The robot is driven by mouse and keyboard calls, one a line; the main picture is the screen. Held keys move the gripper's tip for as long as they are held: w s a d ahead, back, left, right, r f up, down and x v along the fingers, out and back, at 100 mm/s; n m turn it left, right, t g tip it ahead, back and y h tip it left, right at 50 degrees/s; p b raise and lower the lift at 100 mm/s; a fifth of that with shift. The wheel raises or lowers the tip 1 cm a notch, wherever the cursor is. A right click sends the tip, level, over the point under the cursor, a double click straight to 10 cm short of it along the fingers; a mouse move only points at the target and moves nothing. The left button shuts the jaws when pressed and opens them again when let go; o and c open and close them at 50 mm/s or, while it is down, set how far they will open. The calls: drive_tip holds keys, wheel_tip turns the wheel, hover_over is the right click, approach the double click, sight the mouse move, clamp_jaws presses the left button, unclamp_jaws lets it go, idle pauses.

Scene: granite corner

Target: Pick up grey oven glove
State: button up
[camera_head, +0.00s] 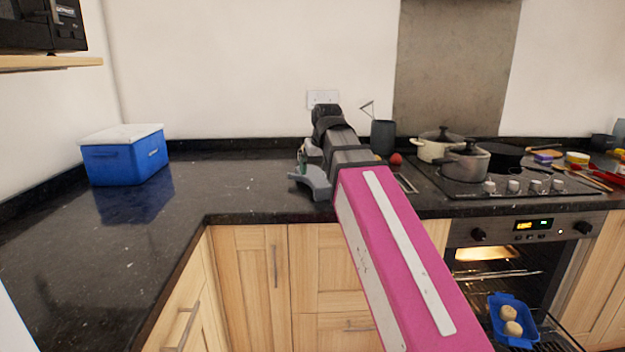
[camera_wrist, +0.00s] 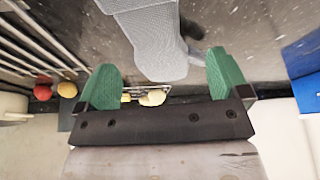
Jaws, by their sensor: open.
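The grey oven glove (camera_head: 317,183) lies on the dark granite counter, near its front edge, partly hidden behind my arm. In the wrist view the textured grey glove (camera_wrist: 160,45) reaches down from the top edge, with its lower end between the two green fingers in the picture. My gripper (camera_wrist: 165,78) is open, with a finger to each side of the glove. I cannot tell whether either finger touches it. In the head view my gripper (camera_head: 304,160) is mostly hidden by my own arm, just behind the glove.
A blue cool box (camera_head: 125,160) with a white lid stands on the left counter. A dark canister (camera_head: 382,136) and a red round item (camera_head: 396,159) are behind my arm. Pots (camera_head: 464,162) stand on the hob at right. The oven below is open, with a blue tray (camera_head: 497,312) inside.

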sight(318, 179)
drive_tip(key=shift+w+d+x, duration=0.1)
drive_tip(key=shift+d+x, duration=0.05)
drive_tip(key=shift+x, duration=1.4)
drive_tip(key=shift+w+d+x, duration=0.1)
drive_tip(key=shift+x, duration=1.4)
drive_tip(key=c, duration=1.1)
